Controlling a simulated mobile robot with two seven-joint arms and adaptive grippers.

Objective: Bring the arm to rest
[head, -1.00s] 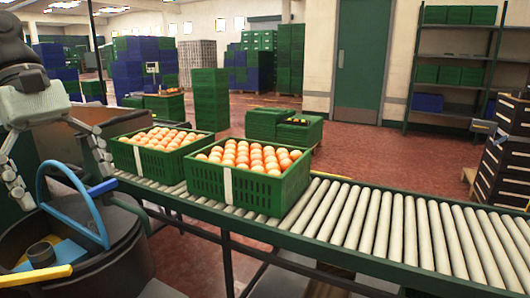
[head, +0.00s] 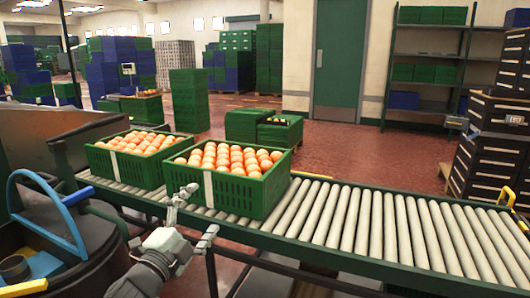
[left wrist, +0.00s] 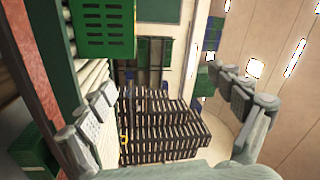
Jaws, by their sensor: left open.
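My left gripper (head: 196,215) is at the near side of the roller conveyor, just in front of the nearer green crate (head: 272,195) full of oranges. Its two fingers are spread apart with nothing between them. In the left wrist view the fingers of the left gripper (left wrist: 168,86) also stand wide apart and empty. A second green crate (head: 120,170) of oranges stands on the conveyor (head: 345,222), left of the first. Both crates sit upright on the rollers. My right gripper is in neither view.
A dark round bin (head: 85,240) with a blue hoop stands at the near left. The conveyor's right part is empty. Dark slatted crates (head: 490,150) are stacked at the right. Low green crates (head: 243,124) stand on the red floor behind.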

